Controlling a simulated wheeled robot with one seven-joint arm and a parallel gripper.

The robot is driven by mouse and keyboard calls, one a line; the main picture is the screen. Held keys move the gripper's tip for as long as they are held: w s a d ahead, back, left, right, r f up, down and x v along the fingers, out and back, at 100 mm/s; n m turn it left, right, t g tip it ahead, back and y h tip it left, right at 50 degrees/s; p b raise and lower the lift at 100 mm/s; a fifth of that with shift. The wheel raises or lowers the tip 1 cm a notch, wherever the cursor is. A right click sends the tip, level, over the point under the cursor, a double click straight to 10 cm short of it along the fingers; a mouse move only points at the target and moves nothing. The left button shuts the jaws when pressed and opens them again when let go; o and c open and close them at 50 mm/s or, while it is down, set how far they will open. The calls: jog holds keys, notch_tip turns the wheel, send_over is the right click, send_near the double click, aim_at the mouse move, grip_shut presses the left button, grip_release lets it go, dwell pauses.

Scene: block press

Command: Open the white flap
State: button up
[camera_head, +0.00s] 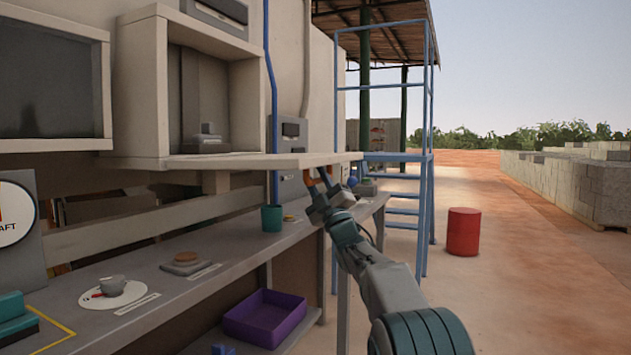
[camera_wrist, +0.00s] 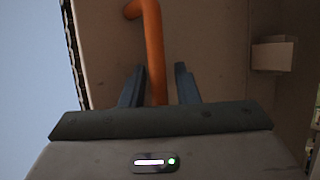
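The white flap (camera_head: 275,160) is a pale panel at the lower edge of the open box (camera_head: 137,85) on the wall. It lies about level and sticks out to the right. The flap fills much of the wrist view (camera_wrist: 212,45). An orange handle (camera_wrist: 153,40) is on it; in the head view only a bit of orange shows under the flap's outer end. My gripper (camera_wrist: 160,68) is under that end in the head view (camera_head: 318,178). Its fingers are apart, one on each side of the handle, with gaps visible.
A grey object (camera_head: 205,143) stands inside the box. A purple bin (camera_head: 265,318) sits lower. A blue frame (camera_head: 424,180) and red drum (camera_head: 463,232) stand right.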

jog(key=shift+d+r, duration=0.2)
jog(key=shift+d, duration=0.05)
jog(key=shift+s, duration=0.1)
jog(key=shift+s+d+f, duration=0.1)
jog(key=shift+f, duration=0.05)
jog(key=v, duration=1.3)
jog(key=shift+f, duration=0.35)
jog(key=s+d+r+m+g+h+p, duration=0.55)
jog(key=r+m+h+p, duration=0.25)
jog(key=m+h+p, duration=0.65)
jog(key=s+m+g+p, duration=0.2)
jog(key=s+g+p, duration=0.5)
jog(key=s+p, duration=0.4)
jog(key=s+a+m+g+y+p, duration=0.1)
jog(key=s+g+p, duration=0.7)
jog(key=s, duration=1.5)
jog(key=m+p, duration=0.1)
jog(key=p, duration=0.2)
jog(key=shift+a+f+m+p, duration=0.2)
jog(key=shift+f+m+p, duration=0.05)
jog(key=shift+m+p, duration=0.1)
